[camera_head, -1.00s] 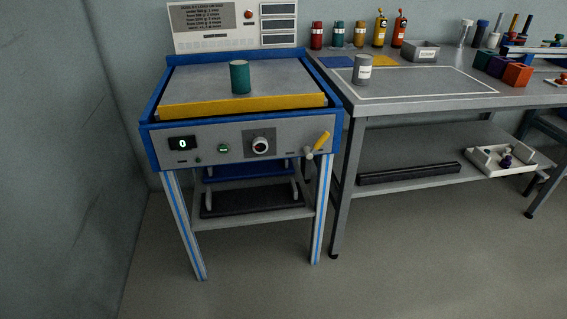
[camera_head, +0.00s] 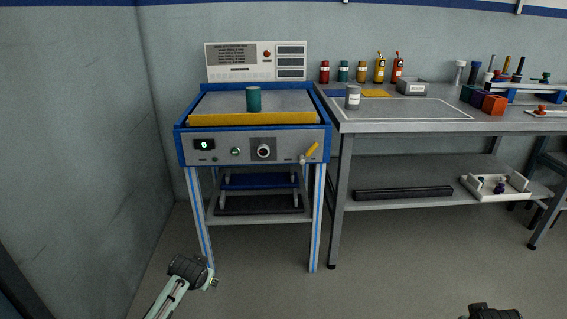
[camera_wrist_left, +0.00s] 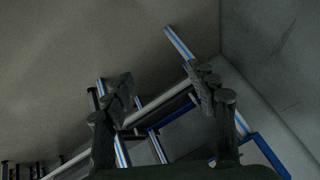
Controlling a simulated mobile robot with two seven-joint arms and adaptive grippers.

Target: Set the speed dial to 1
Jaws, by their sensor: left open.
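The speed dial (camera_head: 263,151) is a round knob on a dark square plate in the front panel of the blue-framed machine (camera_head: 180,142). A small display (camera_head: 204,145) left of it reads 0. My left gripper (camera_head: 213,282) is low in front of the machine's left leg, well below the dial and apart from it. In the left wrist view my left gripper (camera_wrist_left: 163,88) has its two dark fingers spread with nothing between them, and blue-striped legs show beyond. A dark part of my right arm shows at the bottom right edge; its fingers cannot be made out.
A green cylinder (camera_head: 253,99) stands on the machine's top plate. A yellow lever (camera_head: 311,151) sits right of the dial. The floor in front is clear.

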